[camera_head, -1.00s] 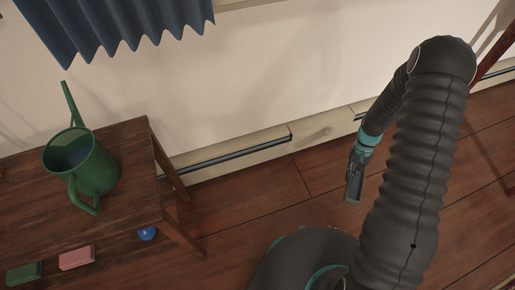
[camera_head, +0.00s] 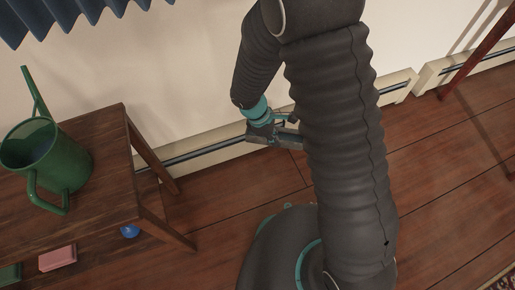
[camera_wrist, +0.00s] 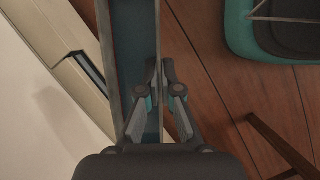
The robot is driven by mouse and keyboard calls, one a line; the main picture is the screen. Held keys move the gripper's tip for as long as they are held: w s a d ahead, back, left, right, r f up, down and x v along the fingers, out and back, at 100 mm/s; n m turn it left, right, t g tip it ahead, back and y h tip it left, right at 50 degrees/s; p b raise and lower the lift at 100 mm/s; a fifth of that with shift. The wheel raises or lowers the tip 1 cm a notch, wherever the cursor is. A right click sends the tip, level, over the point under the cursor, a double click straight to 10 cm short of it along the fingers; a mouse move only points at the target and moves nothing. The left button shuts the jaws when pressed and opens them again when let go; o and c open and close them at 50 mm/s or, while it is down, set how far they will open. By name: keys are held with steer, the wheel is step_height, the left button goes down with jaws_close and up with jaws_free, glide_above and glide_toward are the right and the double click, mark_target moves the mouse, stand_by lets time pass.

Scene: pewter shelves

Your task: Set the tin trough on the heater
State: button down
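In the wrist view, the tin trough (camera_wrist: 134,45) is a long blue-grey channel with thin walls. It runs from the top edge down past my gripper (camera_wrist: 160,72), whose fingers stand on either side of its right wall and pinch it. In the head view, my gripper (camera_head: 276,134) is in front of the heater, partly hidden by my arm; I cannot clearly make out the trough there. The heater (camera_head: 215,146) is a low cream unit with a dark slot along the wall's foot.
A wooden table (camera_head: 95,130) at left bears a green watering can (camera_head: 62,165). A pink block (camera_head: 58,258), a green block (camera_head: 9,274) and a blue ball (camera_head: 129,231) are near it. Dark red wooden legs (camera_head: 470,55) stand at right. Wooden floor lies open between.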

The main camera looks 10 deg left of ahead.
steer(key=s+a+r+n+t+b, duration=0.1)
steer(key=s+a+r+n+t, duration=0.1)
steer(key=s+a+n, duration=0.3)
steer(key=shift+n+y, duration=0.3)
steer(key=shift+n, duration=0.4)
steer(key=shift+w+a+f+b, duration=0.8)
steer(key=shift+w+a+f, duration=0.65)
steer(key=shift+w, duration=0.9)
steer(key=shift+w+a+f+b, duration=0.85)
steer(key=shift+w+a+f, duration=0.55)
steer(key=shift+w, duration=1)
steer(key=shift+w+a+f+b, duration=0.8)
steer(key=shift+w+a+f, duration=0.65)
steer(key=shift+w, duration=0.9)
steer(key=shift+d+f+b, duration=0.1)
steer(key=shift+f+b, duration=0.45)
steer(key=shift+f, duration=0.7)
steer(key=c, duration=1.2)
jaws_free()
steer(key=shift+c, duration=0.2)
